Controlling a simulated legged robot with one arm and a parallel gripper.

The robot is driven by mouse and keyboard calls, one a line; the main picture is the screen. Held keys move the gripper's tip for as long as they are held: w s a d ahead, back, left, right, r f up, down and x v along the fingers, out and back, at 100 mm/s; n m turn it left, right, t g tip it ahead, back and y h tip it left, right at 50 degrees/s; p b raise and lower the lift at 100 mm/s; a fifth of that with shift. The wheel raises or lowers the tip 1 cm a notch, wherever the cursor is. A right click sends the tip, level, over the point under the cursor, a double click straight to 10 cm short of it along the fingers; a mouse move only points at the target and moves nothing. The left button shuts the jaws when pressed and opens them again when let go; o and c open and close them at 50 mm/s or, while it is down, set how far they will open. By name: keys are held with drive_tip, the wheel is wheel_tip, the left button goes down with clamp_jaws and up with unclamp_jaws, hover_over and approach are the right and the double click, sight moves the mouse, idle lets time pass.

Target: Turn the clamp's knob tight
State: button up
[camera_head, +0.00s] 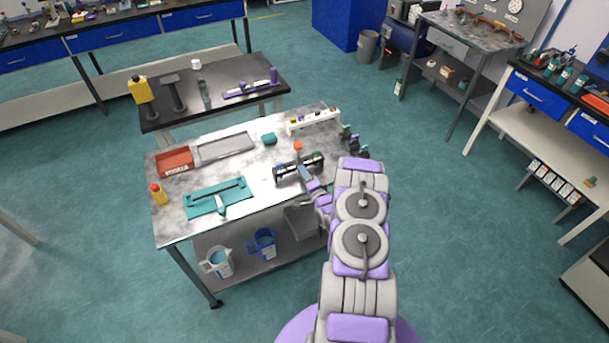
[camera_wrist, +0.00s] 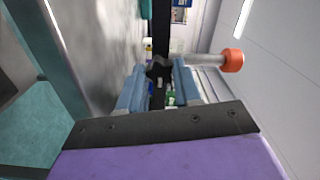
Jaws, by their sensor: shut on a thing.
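The clamp (camera_head: 287,172) is a dark device near the right side of the metal worktable. A grey rod with an orange-red cap (camera_wrist: 232,60) belongs to this spot, and the cap also shows above the device in the head view (camera_head: 298,146). A dark lobed piece (camera_wrist: 157,66), which looks like the clamp's knob, sits between the blue fingertips of my gripper (camera_wrist: 158,78). My gripper is shut on it; its fingers partly hide it. In the head view my gripper (camera_head: 305,173) is small and reaches the device from the right. How tight the knob is cannot be seen.
On the worktable (camera_head: 170,222) are a red bin (camera_head: 175,160), a grey tray (camera_head: 225,146), a teal mat (camera_head: 208,198), a small yellow bottle (camera_head: 158,194) and a white rack (camera_head: 313,121). A dark-topped table (camera_head: 230,72) stands behind. Floor to the right is open.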

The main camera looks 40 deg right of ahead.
drive_tip(key=o, duration=1)
drive_tip(key=shift+d+f, duration=0.1)
drive_tip(key=shift+f, duration=0.05)
drive_tip(key=shift+o, duration=0.2)
drive_tip(key=shift+s, duration=0.1)
drive_tip(key=p+v, duration=0.1)
drive_tip(key=v, duration=1.6)
drive_tip(key=shift+p, duration=0.3)
